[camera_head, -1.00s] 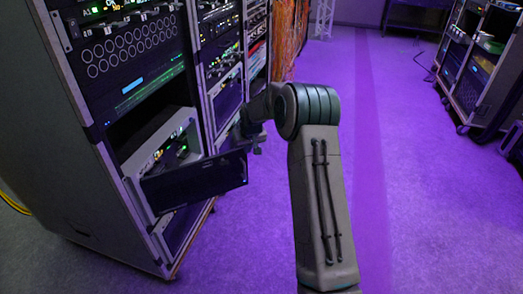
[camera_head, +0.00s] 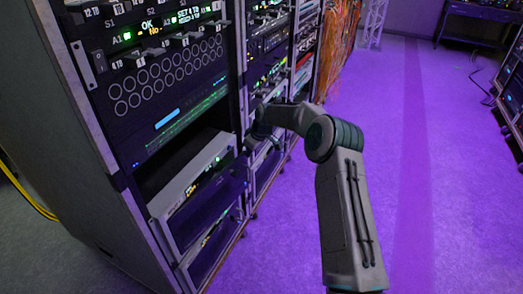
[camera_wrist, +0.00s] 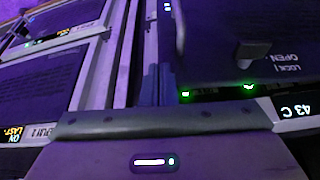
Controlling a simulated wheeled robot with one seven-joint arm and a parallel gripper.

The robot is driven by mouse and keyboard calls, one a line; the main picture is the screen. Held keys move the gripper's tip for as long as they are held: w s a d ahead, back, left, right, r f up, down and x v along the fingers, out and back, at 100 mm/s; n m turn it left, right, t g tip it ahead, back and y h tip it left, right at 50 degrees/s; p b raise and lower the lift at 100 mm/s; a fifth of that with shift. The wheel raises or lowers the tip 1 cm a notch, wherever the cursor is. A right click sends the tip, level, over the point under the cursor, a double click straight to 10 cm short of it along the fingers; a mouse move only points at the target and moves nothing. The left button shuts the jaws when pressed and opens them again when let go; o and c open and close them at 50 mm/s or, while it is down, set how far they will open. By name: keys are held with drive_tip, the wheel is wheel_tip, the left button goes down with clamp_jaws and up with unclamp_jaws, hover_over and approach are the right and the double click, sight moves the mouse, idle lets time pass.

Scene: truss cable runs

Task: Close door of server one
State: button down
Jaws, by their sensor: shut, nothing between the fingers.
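Server one appears to be the light-framed unit (camera_head: 190,185) low in the near rack in the head view, with small lights inside. Its dark door panel (camera_head: 212,208) stands in front of it, angled along the rack front. I cannot tell whether any edge is flush. My gripper (camera_head: 248,148) is beside the far end of the door, close to the rack face; its fingers are small and dark there. In the wrist view my shut fingers (camera_wrist: 157,86) point at the rack front.
The near rack (camera_head: 75,140) fills the left, with several lit units above the door. More racks (camera_head: 268,45) continue behind it. Purple floor (camera_head: 400,150) is open to the right. A panel marked LOCK and OPEN (camera_wrist: 245,50) has a handle in the wrist view.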

drive_tip(key=shift+w+a, duration=0.3)
drive_tip(key=shift+a, duration=0.35)
drive_tip(key=shift+d, duration=0.2)
